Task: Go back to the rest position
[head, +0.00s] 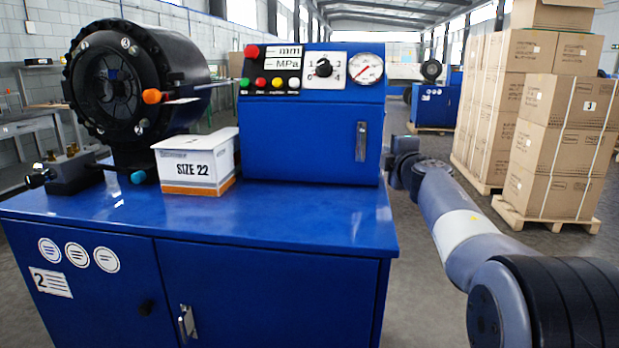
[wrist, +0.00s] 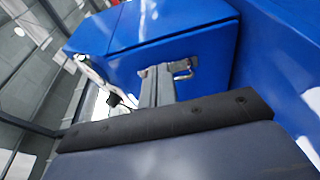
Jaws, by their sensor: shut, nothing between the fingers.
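In the wrist view, my gripper (wrist: 158,72) shows as grey fingers beyond a dark bar, close together with nothing held between them. A blue housing (wrist: 120,32) fills the view beyond the fingers. In the head view, my arm reaches from the lower right to the right side of the blue control box (head: 284,152). My fingers cannot be made out there. I cannot tell whether they touch the housing. No marker of a rest position shows.
The blue cabinet (head: 270,225) carries the crimper head (head: 117,88) and a SIZE 22 box (head: 193,165). An orange knob (head: 152,96) sticks out from the crimper. Stacked cartons (head: 555,150) stand on a pallet (head: 543,217) at right. Open floor lies between cabinet and pallet.

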